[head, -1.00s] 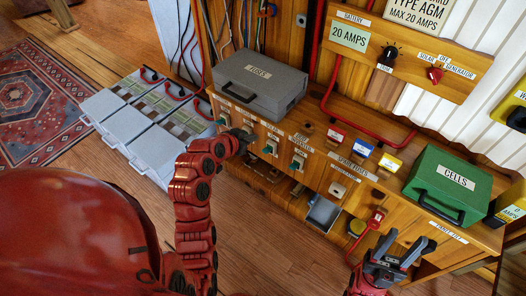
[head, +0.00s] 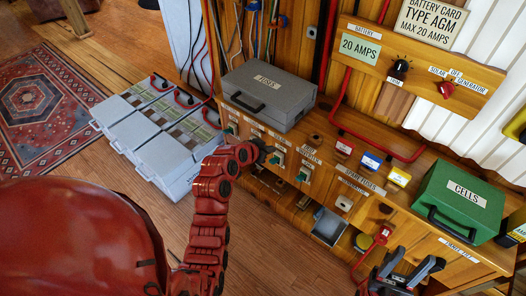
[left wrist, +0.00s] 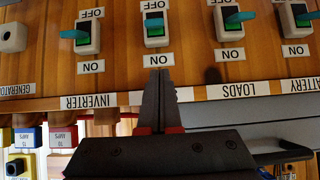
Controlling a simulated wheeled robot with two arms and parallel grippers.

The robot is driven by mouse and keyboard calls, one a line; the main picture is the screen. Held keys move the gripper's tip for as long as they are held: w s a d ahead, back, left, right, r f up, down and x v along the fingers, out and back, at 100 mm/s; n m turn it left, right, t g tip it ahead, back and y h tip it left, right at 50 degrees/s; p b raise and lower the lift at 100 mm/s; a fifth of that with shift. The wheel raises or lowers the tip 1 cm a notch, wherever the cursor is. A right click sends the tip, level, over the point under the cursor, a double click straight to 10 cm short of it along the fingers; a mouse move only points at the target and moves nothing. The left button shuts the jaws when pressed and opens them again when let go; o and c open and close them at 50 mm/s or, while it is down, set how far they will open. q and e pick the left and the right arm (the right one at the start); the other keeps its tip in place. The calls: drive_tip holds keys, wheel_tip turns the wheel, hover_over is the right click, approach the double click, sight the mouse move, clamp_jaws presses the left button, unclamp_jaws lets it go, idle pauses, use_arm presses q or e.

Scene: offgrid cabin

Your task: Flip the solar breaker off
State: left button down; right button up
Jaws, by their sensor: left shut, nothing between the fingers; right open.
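A row of breakers with teal levers runs along the wooden panel front (head: 323,180). In the left wrist view, upside down, several breakers show: one at the left (left wrist: 88,36), one in the middle (left wrist: 155,28), one right of it (left wrist: 228,24) and one at the right edge (left wrist: 297,20). INVERTER, LOADS and BATTERY labels are readable; no SOLAR breaker label is. My left gripper (head: 266,149) is shut and empty; its tips (left wrist: 158,72) are by the ON label of the middle breaker, contact unclear. My right gripper (head: 412,262) is open and empty at lower right.
A grey fuses case (head: 268,95) and a green cells case (head: 458,200) sit on the bench top. A red knob (head: 446,90) labelled solar, off, generator is on the upper board. Batteries (head: 165,165) stand on the floor at left. A red cable loops near my right gripper.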

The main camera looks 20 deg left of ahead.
sight(275, 160)
use_arm(q)
drive_tip(key=x, duration=0.3)
drive_tip(key=shift+s+f, duration=0.2)
drive_tip(key=shift+f, duration=0.05)
drive_tip(key=shift+s+a+f, duration=0.15)
drive_tip(key=shift+s+f, duration=0.2)
drive_tip(key=shift+f, duration=0.35)
drive_tip(key=shift+s+a+f, duration=0.1)
drive_tip(key=shift+s+f, duration=0.3)
drive_tip(key=shift+f, duration=0.35)
drive_tip(key=shift+b, duration=0.35)
